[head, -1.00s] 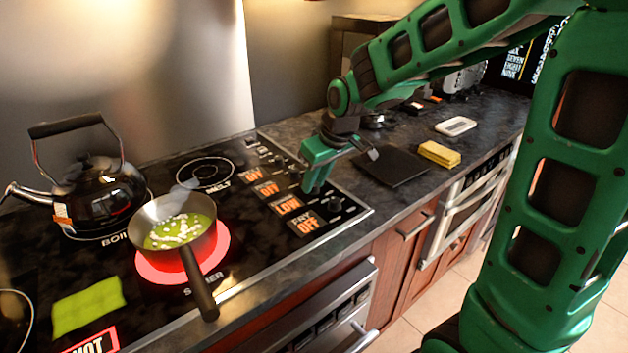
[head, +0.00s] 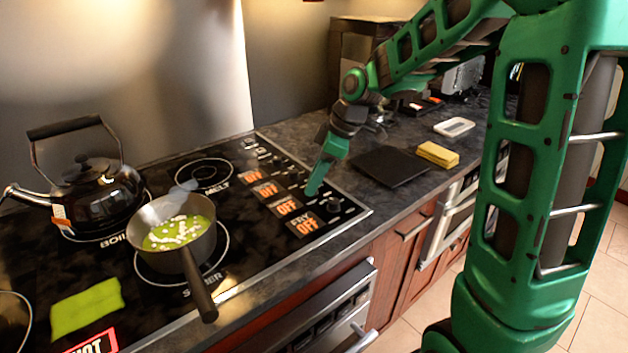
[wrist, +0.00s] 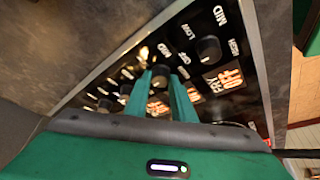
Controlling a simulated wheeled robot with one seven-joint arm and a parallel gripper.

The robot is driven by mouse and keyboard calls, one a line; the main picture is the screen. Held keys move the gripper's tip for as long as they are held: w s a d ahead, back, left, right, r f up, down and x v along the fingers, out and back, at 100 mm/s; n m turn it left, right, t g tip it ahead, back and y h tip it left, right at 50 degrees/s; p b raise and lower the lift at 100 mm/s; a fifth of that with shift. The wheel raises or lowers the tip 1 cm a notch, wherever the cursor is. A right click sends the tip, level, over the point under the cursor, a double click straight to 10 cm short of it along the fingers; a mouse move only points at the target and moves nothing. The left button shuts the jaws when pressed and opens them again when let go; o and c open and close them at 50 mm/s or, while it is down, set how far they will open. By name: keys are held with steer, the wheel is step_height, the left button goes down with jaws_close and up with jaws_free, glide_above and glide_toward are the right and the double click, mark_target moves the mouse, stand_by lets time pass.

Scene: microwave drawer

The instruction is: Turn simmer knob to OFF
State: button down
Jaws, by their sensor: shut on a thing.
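The simmer knob (wrist: 161,73) is a small dark round knob on the cooktop's control strip, seen between my fingertips in the wrist view. My gripper (wrist: 158,82) is shut on it; it also shows in the head view (head: 312,190), reaching down to the strip and mostly hiding the knob. The display beside it (head: 287,207) reads OFF in orange. The simmer burner (head: 222,262) is dark, with only its white ring showing. A saucepan (head: 198,262) with green liquid and pale bits sits on it.
The fry knob (head: 333,205) stands close by on the near side. A black kettle (head: 100,195) is on the boil burner. A black board (head: 390,167), a yellow sponge (head: 437,154) and a white dish (head: 454,127) lie on the counter to the right.

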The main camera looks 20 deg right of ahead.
steer(key=shift+w+d+r, duration=0.1)
steer(key=shift+w+d, duration=0.1)
steer(key=shift+w, duration=0.05)
steer(key=c, duration=1.5)
jaws_free()
steer(key=shift+s, duration=0.1)
steer(key=v, duration=1)
steer(key=shift+d+r, duration=0.1)
steer(key=shift+r, duration=0.2)
